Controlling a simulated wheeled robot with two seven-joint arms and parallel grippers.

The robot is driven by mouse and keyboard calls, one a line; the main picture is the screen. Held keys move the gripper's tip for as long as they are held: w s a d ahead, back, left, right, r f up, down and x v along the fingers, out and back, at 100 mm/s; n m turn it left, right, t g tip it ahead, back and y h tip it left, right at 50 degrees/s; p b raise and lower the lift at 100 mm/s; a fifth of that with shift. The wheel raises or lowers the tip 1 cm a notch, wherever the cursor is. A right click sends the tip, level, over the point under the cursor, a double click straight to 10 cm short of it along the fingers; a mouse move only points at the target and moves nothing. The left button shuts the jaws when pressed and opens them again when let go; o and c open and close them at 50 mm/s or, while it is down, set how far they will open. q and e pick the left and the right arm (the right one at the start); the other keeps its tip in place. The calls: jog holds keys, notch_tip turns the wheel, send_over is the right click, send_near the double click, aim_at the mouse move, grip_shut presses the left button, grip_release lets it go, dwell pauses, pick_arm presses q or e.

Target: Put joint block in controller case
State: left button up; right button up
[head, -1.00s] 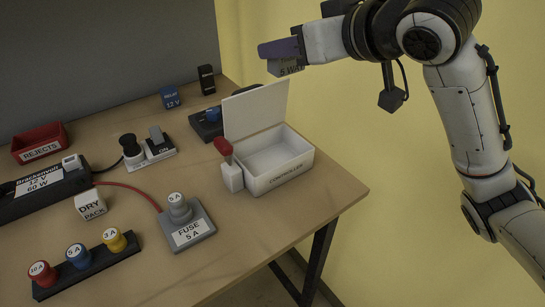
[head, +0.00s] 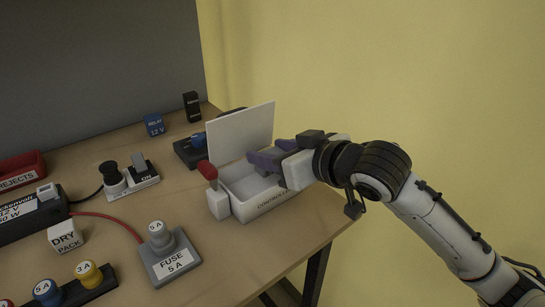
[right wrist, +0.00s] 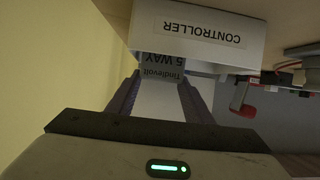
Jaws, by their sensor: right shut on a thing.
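The white controller case (head: 262,207) stands near the table's right edge with its lid (head: 240,133) raised. Its "CONTROLLER" label appears upside down in the right wrist view (right wrist: 190,27). My right gripper (head: 264,157), with purple fingers, is over the right part of the case opening. It is shut on the grey joint block (right wrist: 162,70), labelled "Tindlevolt 5 WAY". In the right wrist view the block is between the fingertips by the case's rim; its exact height there I cannot tell. In the head view the fingers mostly hide it. My left gripper is not in view.
A white switch block with a red lever (head: 209,172) stands against the case's left side. A grey fuse base (head: 170,258), a dry pack (head: 65,236), a black-and-white switch (head: 130,180) and a blue relay (head: 154,125) lie further left. The raised lid stands behind the opening.

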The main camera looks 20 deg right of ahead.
jog(key=shift+f, duration=0.4)
